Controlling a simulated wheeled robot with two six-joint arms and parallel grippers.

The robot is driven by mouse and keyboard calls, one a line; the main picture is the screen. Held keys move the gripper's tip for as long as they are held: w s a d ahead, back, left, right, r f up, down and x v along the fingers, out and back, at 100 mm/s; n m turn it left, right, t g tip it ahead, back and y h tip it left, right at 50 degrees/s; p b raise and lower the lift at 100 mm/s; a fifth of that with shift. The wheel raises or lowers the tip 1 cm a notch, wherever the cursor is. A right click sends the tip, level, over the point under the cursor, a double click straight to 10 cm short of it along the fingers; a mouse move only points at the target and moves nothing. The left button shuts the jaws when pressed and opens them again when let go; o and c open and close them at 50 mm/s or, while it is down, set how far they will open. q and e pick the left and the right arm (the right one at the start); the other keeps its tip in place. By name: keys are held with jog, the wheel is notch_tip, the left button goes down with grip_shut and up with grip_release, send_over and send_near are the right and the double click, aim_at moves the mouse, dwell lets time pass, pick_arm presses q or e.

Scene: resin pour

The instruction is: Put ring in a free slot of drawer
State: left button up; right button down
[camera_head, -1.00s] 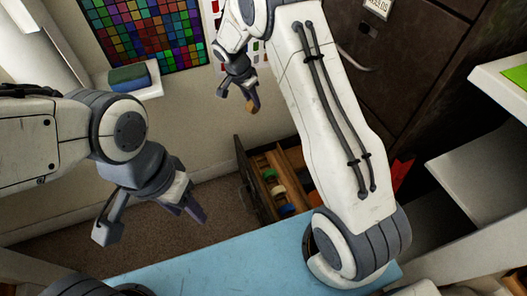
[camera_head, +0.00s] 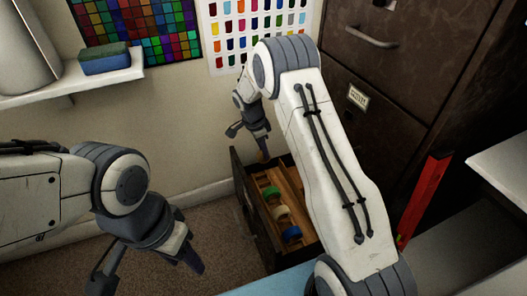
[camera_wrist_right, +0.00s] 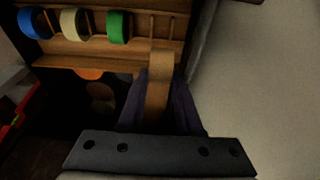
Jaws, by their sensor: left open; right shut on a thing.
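The ring (camera_wrist_right: 158,85) is tan and stands on edge between the fingers of my right gripper (camera_wrist_right: 160,105). In the head view the ring (camera_head: 263,156) is a small tan patch at the tips of the right gripper (camera_head: 260,146), by the open drawer (camera_head: 246,200). In the wrist view the ring's far end overlaps the edge of the drawer's wooden rack (camera_wrist_right: 100,48). Blue (camera_wrist_right: 34,22), cream (camera_wrist_right: 73,24) and green (camera_wrist_right: 119,26) rings sit in its slots. The slot space right of the green ring looks empty. My left gripper (camera_head: 148,268) is open and empty, away from the drawer.
The drawer belongs to a dark cabinet (camera_head: 375,85). A red bar (camera_head: 424,198) stands right of my right arm. A wall shelf (camera_head: 70,83) holds a blue-green block (camera_head: 104,58). A light blue surface (camera_head: 275,284) lies in front. Carpet is clear left of the drawer.

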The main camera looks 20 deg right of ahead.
aim_at(264, 160)
jog(key=shift+a+b+x, duration=0.3)
jog(key=shift+b+x, duration=0.7)
jog(key=shift+x, duration=0.25)
jog(key=shift+a+b+x, duration=0.25)
jog(key=shift+b+x, duration=0.75)
jog(key=shift+x, duration=0.3)
jog(key=shift+a+b+x, duration=0.3)
jog(key=shift+b+x, duration=0.7)
jog(key=shift+x, duration=0.25)
jog(key=shift+a+b+x, duration=0.25)
jog(key=shift+b+x, duration=0.25)
jog(key=shift+x, duration=0.55)
jog(key=shift+a+b+x, duration=0.2)
jog(key=shift+b+x, duration=0.25)
jog(key=shift+x, duration=0.6)
grip_release()
jog(key=shift+d+p+v, duration=0.3)
jog(key=shift+p+v, duration=0.75)
jog(key=shift+v, duration=0.2)
jog(key=shift+d+p+v, duration=0.25)
jog(key=shift+p+v, duration=0.8)
jog(key=shift+v, duration=0.2)
jog(key=shift+d+p+v, duration=0.3)
jog(key=shift+p+v, duration=0.75)
jog(key=shift+v, duration=0.2)
jog(key=shift+r, duration=0.3)
